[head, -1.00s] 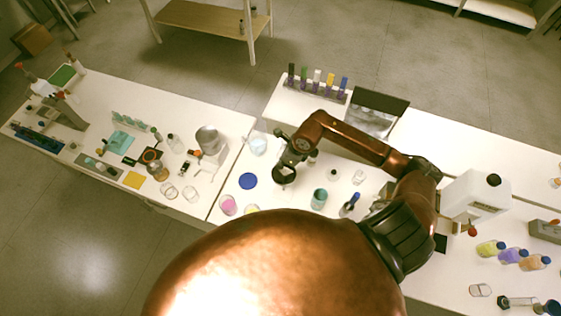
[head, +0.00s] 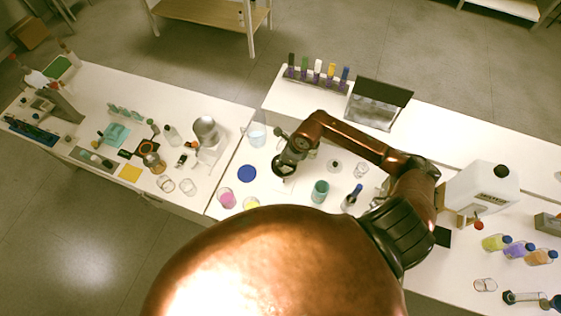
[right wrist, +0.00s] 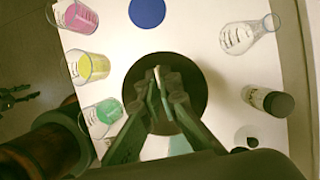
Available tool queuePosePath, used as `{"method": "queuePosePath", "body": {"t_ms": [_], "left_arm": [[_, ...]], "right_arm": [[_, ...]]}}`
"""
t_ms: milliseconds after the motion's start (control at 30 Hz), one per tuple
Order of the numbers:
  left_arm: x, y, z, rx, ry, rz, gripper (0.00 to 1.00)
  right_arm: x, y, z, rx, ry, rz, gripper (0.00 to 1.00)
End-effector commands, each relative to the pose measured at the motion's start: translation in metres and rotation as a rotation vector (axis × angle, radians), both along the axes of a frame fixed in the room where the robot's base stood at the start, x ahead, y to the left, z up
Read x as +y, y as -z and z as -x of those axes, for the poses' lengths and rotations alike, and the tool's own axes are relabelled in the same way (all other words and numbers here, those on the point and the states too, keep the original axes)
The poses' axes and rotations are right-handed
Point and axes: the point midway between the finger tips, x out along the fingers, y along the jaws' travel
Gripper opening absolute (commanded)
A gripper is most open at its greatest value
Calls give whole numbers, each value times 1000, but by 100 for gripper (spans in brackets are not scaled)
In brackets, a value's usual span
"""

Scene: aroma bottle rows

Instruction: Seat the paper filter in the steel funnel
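My right gripper (right wrist: 163,82) points down, its fingers close together on a thin pale strip (right wrist: 157,78), which looks like the edge of the paper filter; most of it is hidden. Behind the fingertips in the right wrist view is a dark round shape (right wrist: 193,82), probably the mouth of the steel funnel. In the head view the right gripper (head: 284,168) is over the same spot on the middle table, and the dark round shape shows around its tips. I cannot tell whether the strip touches it. My left gripper is not in view.
Near the right gripper are a blue disc (head: 247,173), a pink beaker (head: 227,200), a yellow beaker (right wrist: 91,67), a green beaker (head: 320,191) and a clear flask (head: 257,132). A lidded jar (right wrist: 268,100) stands on its other side. A rack of colored tubes (head: 318,75) stands at the back.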

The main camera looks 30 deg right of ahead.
Motion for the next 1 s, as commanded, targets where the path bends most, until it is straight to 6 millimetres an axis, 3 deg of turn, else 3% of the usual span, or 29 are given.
{"method": "queuePosePath", "body": {"t_ms": [67,400,767,1000], "left_arm": [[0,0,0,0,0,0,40],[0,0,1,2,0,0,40],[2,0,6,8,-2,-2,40],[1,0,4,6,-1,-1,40]], "right_arm": [[0,0,0,0,0,0,0],[0,0,0,0,0,0,25],[-2,-5,1,-1,-1,1,25],[-12,-44,11,-3,-1,4,25]]}}
